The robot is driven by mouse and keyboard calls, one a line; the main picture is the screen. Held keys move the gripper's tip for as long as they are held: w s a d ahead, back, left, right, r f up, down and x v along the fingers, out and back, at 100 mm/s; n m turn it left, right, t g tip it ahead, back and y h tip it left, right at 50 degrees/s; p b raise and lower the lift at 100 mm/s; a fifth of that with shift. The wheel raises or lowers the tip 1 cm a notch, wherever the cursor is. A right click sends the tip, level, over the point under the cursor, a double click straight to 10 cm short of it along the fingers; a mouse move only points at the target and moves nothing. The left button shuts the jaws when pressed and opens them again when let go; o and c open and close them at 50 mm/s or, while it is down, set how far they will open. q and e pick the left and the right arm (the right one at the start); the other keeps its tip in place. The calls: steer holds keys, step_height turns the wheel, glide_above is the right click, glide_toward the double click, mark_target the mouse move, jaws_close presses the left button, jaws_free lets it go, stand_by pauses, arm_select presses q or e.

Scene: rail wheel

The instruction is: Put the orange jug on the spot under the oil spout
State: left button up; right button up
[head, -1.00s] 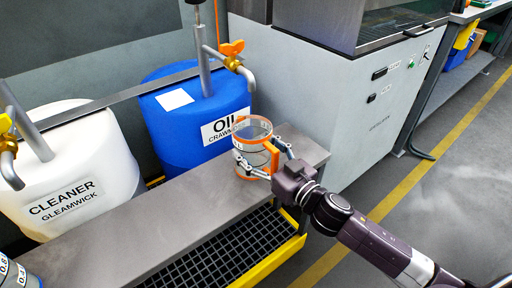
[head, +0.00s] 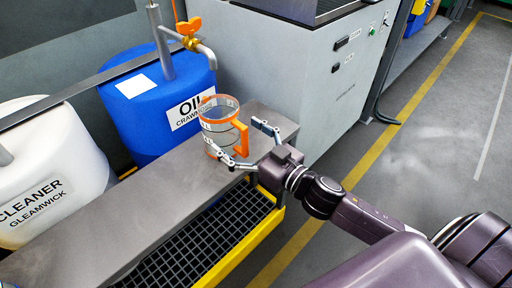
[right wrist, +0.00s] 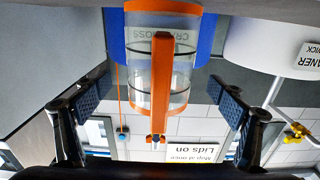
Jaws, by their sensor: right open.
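The orange jug (head: 222,122), clear-walled with an orange rim, base and handle, stands upright on the grey bench. It is below and slightly in front of the oil spout (head: 204,52); the spot under it is hidden. My right gripper (head: 236,136) is open, its fingers spread on either side of the handle. In the right wrist view the jug (right wrist: 145,75) appears upside down, its handle facing the camera, with clear gaps to both fingers (right wrist: 160,97). My left gripper is not in view.
The blue oil drum (head: 150,125) stands behind the bench (head: 150,212), with the white cleaner drum (head: 50,145) to its left. A yellow-edged black grate (head: 215,235) lies in front. A grey cabinet (head: 290,75) stands at the right. Floor to the right is clear.

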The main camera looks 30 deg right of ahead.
steer(key=v, duration=0.7)
steer(key=shift+d+f+h, duration=0.2)
steer(key=shift+d+h, duration=0.05)
steer(key=shift+h, duration=0.05)
steer(key=s+d+f+m+g+h, duration=0.2)
steer(key=s+d+f+g+h, duration=0.1)
steer(key=f, duration=0.5)
steer(key=s+d+f+m+g+h, duration=0.2)
steer(key=f+g+h, duration=0.15)
steer(key=f, duration=0.45)
steer(key=s+a+f+n+g, duration=0.1)
steer(key=s+a+f+g, duration=0.2)
steer(key=s+f, duration=0.2)
steer(key=s+a+f+n+g+y, duration=0.1)
steer(key=s+a+f+g, duration=0.2)
steer(key=s, duration=0.6)
steer(key=shift+a+f+g, duration=0.3)
steer(key=shift+f+g, duration=0.25)
steer(key=shift+f, duration=0.3)
